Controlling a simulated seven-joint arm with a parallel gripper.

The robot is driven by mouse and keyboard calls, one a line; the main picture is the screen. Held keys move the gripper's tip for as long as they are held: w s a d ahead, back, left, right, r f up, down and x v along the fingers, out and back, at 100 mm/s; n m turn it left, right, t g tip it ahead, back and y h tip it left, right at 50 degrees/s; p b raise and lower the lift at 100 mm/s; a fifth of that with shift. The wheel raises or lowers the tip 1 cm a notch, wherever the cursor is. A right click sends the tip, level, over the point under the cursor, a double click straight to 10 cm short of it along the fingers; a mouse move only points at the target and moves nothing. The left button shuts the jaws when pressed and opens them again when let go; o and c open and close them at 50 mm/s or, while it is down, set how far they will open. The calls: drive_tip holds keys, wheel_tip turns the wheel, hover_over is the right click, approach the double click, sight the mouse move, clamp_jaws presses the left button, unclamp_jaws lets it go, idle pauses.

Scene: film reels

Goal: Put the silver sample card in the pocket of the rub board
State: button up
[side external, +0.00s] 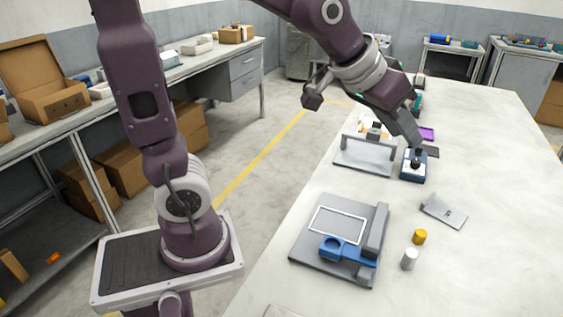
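The rub board (300,251) is a grey plate on the near part of the table. A white-outlined rectangle (338,225), which looks like its pocket, lies on it and appears empty. A blue piece with a ring (340,249) and a grey raised bar sit on the board. A flat silver-grey piece (444,211) lies to the right of the board and may be the sample card. My gripper (416,146) points down at a blue block with a dark knob (413,170). A dark grey flat piece (431,152) shows beside the fingertips. Whether the fingers hold anything is unclear.
A yellow cylinder (420,237) and a white cylinder (409,259) stand right of the board. A grey stand with a handle (364,155) is left of the blue block. A purple item (426,134) lies behind. The table's right side is clear.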

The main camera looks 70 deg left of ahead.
drive_tip(key=s, duration=0.9)
drive_tip(key=shift+s+m+g, duration=0.15)
drive_tip(key=shift+m+g, duration=0.15)
drive_tip(key=shift+g, duration=0.1)
drive_tip(key=shift+o, duration=0.5)
drive_tip(key=s+a+f+g, duration=0.1)
drive_tip(key=s+f, duration=0.2)
drive_tip(key=s, duration=0.8)
drive_tip(key=shift+s+g+y, duration=0.3)
drive_tip(key=shift+s+g, duration=0.1)
